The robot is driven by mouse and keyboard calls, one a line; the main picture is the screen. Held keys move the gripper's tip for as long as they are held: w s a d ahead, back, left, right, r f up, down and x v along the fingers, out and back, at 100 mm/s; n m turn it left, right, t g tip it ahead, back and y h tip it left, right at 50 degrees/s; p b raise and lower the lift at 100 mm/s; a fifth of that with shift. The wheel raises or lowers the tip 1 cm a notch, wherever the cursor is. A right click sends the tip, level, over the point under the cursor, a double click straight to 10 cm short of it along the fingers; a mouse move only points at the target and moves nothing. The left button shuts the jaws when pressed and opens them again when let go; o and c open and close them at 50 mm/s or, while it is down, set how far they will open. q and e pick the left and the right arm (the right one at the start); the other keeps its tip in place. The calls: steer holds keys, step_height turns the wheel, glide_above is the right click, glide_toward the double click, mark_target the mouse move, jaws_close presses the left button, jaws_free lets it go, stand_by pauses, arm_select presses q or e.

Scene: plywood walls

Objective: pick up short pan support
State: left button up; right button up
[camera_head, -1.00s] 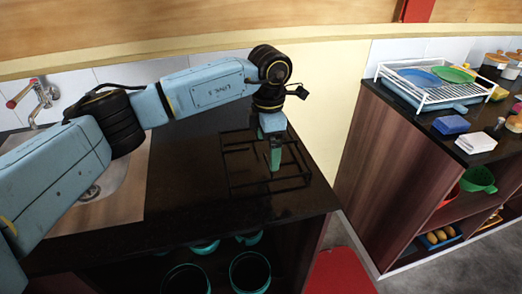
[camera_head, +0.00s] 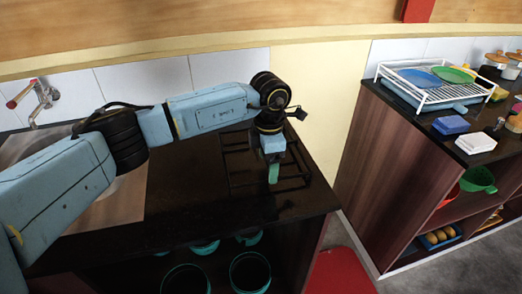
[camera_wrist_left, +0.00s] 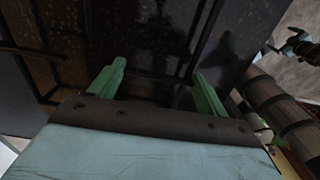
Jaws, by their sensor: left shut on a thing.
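The short pan support (camera_head: 226,160) is a black frame of thin bars lying on the dark counter, at the middle of the head view. My left gripper (camera_head: 273,174) is down at the support, with green fingertips among its bars. In the left wrist view the two green fingers (camera_wrist_left: 158,85) stand apart, with dark bars of the support (camera_wrist_left: 205,35) running around and between them. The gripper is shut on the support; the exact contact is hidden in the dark. The support looks level and low on the counter. My right gripper is not in view.
Pots (camera_head: 250,271) stand on the shelf below the counter. A red seat (camera_head: 340,272) is at the front. A second counter with a white dish rack (camera_head: 437,96) stands at the right.

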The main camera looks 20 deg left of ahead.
arm_select(q)
steer(key=c, duration=0.7)
steer(key=shift+c, duration=0.5)
steer(key=shift+r, duration=0.15)
